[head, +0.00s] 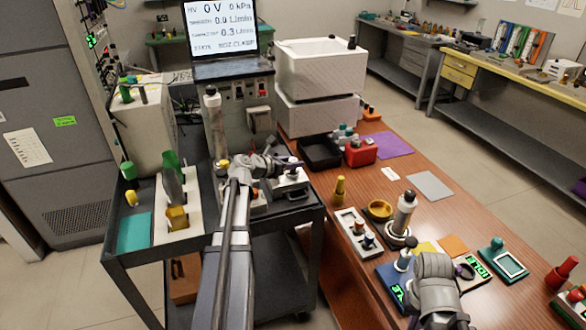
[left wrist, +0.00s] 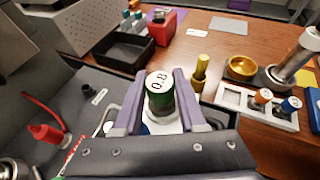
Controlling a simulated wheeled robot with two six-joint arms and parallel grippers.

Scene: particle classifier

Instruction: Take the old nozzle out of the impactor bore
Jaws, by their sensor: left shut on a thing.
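The nozzle (left wrist: 159,92) is a dark green cylinder with a white top marked with black digits, seen in the left wrist view. My left gripper (left wrist: 158,106) is shut on it, with a grey-purple finger on each side. A pale surface shows just below the nozzle; the bore is hidden, and I cannot tell whether the nozzle's lower end is inside it. In the head view my left gripper (head: 287,164) is over a pale block (head: 291,187) on the dark cart. My right arm is at the lower right, and its fingertips cannot be made out.
A black tray (head: 319,153) and a red box (head: 361,152) stand behind the gripper. A white rack (head: 354,232) and a gold dish (head: 380,209) stand on the wooden table to the right.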

